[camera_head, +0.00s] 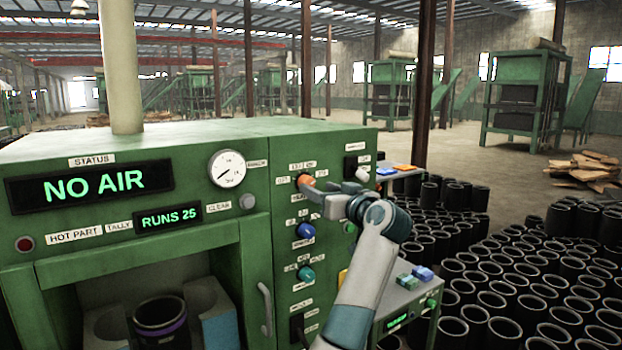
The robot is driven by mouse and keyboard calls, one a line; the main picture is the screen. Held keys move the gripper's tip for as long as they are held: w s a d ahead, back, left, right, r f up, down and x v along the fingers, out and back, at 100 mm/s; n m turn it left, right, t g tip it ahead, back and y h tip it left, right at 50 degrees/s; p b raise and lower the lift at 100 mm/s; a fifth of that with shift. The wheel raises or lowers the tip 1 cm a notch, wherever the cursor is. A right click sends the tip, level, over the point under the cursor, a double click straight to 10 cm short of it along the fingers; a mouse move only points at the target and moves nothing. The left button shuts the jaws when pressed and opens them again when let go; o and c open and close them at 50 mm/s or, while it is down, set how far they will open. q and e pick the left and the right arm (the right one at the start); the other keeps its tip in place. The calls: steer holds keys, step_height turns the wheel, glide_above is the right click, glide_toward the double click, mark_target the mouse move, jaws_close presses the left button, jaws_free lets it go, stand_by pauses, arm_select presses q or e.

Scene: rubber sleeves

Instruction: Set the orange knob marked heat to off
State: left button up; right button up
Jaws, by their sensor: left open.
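The orange knob (306,180) is on the upper part of the green machine's control panel (284,260). Small white labels surround it, too small to read surely. The lower part of the knob is hidden by my gripper, so its pointer direction cannot be told. My left gripper (311,190) is open, with its fingertips at the knob; whether they touch it cannot be told. My left arm reaches up to it from the bottom of the view. My right gripper is not in view.
Below are a blue knob (306,231) and a teal knob (306,273). A black switch (351,167) is at upper right. The status display (92,186) reads NO AIR. A handle (266,309) sticks out at lower left of the panel. Many black sleeves (510,285) cover the floor at right.

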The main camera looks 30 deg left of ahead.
mark_target(309, 184)
arm_select(q)
steer(key=shift+p+x, duration=0.8)
steer(key=shift+x, duration=1.8)
steer(key=c, duration=1)
